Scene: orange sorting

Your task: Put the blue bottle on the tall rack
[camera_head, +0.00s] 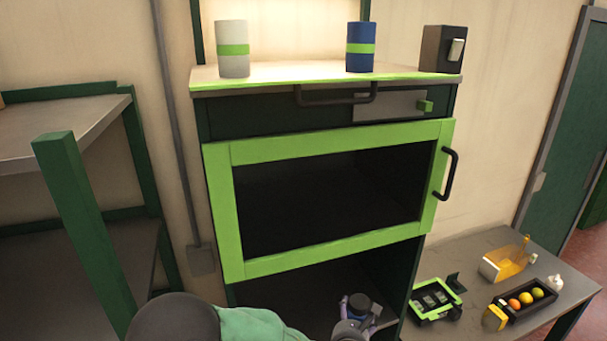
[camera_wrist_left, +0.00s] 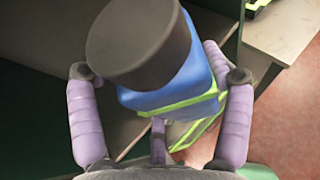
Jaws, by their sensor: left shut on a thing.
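The blue bottle (camera_wrist_left: 185,88) has a black cap and a green band. In the head view my left gripper (camera_head: 357,311) is low, in front of the cabinet's dark open lower bay, and the bottle (camera_head: 358,301) shows only as a small dark-topped piece there. A green-framed rack (camera_head: 70,170) with grey shelves stands at the left; I cannot tell if it is the tall rack. My right gripper is out of view.
The cabinet (camera_head: 330,146) has a closed green-framed glass door with a black handle (camera_head: 447,174). A white can (camera_head: 233,50), a blue can (camera_head: 360,48) and a dark box (camera_head: 437,48) stand on top. A side table (camera_head: 480,262) at right holds a fruit tray (camera_head: 515,315).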

